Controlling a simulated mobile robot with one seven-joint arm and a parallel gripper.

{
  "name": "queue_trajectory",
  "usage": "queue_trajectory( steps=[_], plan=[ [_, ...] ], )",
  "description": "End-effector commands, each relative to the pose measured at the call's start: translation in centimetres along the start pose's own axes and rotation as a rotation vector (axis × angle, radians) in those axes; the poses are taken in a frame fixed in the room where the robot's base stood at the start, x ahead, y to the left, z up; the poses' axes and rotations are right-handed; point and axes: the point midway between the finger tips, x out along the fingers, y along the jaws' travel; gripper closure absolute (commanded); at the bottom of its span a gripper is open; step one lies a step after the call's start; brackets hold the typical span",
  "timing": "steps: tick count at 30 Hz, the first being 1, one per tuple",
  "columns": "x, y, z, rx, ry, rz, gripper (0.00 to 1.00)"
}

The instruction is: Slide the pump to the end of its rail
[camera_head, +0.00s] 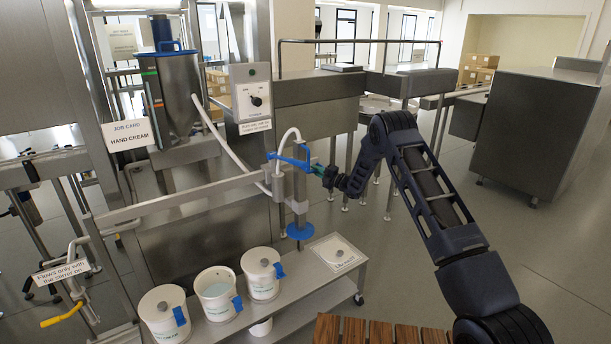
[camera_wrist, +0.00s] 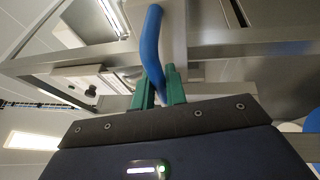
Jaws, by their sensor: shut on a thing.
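The pump (camera_head: 281,186) is an upright metal body on the right part of the horizontal metal rail (camera_head: 180,201). A white hose loops from its top, and a blue disc (camera_head: 300,231) sits at its foot. A blue handle (camera_head: 290,161) sticks out from the pump toward my arm. My gripper (camera_head: 316,171) comes from the right and is shut on this handle. In the wrist view, the green fingers of my gripper (camera_wrist: 159,88) close around the lower end of the curved blue handle (camera_wrist: 152,40). The exact contact is partly hidden by the fingers.
Below the rail, a bench holds several white tubs, one of them an open tub (camera_head: 217,291), and a square plate (camera_head: 338,253) at right. A hopper (camera_head: 181,90) and a switch box (camera_head: 252,97) stand behind. Wooden slats (camera_head: 380,331) lie at the front.

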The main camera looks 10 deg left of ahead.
Motion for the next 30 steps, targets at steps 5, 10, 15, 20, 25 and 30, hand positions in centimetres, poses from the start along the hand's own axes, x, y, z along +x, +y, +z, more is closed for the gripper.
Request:
queue_trajectory(
  steps=[5, 10, 15, 20, 25, 30],
  plan=[
    [-0.5, -0.2, 1.0, 0.003, 0.0, -0.003, 1.0],
    [-0.6, -0.2, 1.3, 0.002, 0.0, -0.003, 1.0],
    [-0.7, -0.1, 1.5, 0.001, -0.003, -0.003, 1.0],
    [-0.7, -0.1, 1.6, 0.0, -0.005, -0.003, 0.67],
    [-0.6, -0.1, 1.4, 0.001, -0.002, -0.002, 0.65],
    [-0.7, -0.1, 1.3, 0.001, -0.001, -0.001, 0.65]
  ],
)
